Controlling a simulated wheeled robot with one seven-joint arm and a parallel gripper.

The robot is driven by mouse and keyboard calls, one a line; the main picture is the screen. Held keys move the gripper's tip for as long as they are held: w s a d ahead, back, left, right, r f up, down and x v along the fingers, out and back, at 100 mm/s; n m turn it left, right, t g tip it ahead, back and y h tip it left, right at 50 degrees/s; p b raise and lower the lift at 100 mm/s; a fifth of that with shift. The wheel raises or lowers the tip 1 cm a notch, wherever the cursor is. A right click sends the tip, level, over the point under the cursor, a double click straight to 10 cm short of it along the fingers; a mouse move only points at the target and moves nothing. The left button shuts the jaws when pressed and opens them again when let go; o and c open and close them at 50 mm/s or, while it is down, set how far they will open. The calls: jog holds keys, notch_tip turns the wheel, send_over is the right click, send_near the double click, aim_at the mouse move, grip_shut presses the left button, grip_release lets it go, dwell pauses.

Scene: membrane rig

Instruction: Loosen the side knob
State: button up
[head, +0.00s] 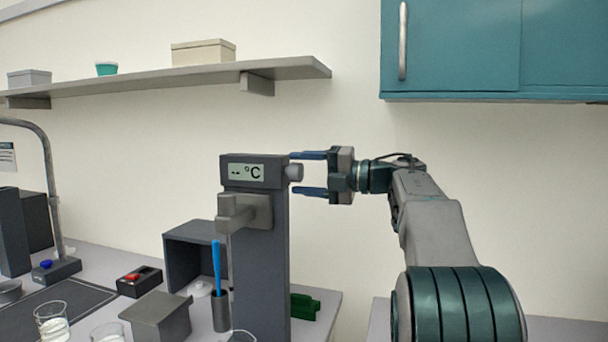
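The side knob (295,172) is a small light-grey cylinder on the right side of the rig's dark grey column (262,265), near its top. A display (246,172) on the column's front reads "-- °C". My gripper (309,173) comes in from the right, level with the knob. Its two blue fingers are spread wide, one above and one below the knob's height. Nothing is between them except possibly the knob's end; no contact shows. Whether the fingers are at the knob's depth I cannot tell.
A grey bracket (245,212) juts from the column's front. A pot with a blue stick (219,305), a grey box (158,318) and glass beakers (52,322) stand on the bench below. A shelf (180,78) and a teal cabinet (460,45) hang above. The wall area around my gripper is clear.

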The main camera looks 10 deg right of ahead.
jog(key=v, duration=1.3)
jog(key=shift+s+d+b, duration=0.2)
jog(key=shift+d+b, duration=0.15)
jog(key=shift+b, duration=0.1)
jog(key=w+d+r+m+t+h+p, duration=0.15)
jog(key=w+r+m+t+h, duration=0.4)
jog(key=m+t+h, duration=0.65)
jog(key=s+a+f+m+g+h+p, duration=0.1)
jog(key=s+a+f+m+g+h, duration=0.1)
jog(key=s+f+m+g, duration=0.5)
jog(key=s+a+f+m+h+p, duration=0.1)
jog(key=s+a+f+m+h, duration=0.1)
jog(key=f+m, duration=0.65)
jog(key=s+a+f+m+g+h+p, duration=0.15)
jog(key=s+f+m+g, duration=0.3)
jog(key=f, duration=0.65)
jog(key=s+a+f+g+y, duration=0.1)
jog(key=s+a+f+g, duration=0.2)
jog(key=s+f, duration=0.3)
jog(key=s+a+f+g+y, duration=0.1)
jog(key=s+a+f+g, duration=0.2)
jog(key=s, duration=0.8)
notch_tip(320, 180, down, 3)
jog(key=shift+s+a+f+m+g, duration=0.25)
jog(key=shift+a+m+g, duration=0.1)
jog(key=shift+a, duration=0.85)
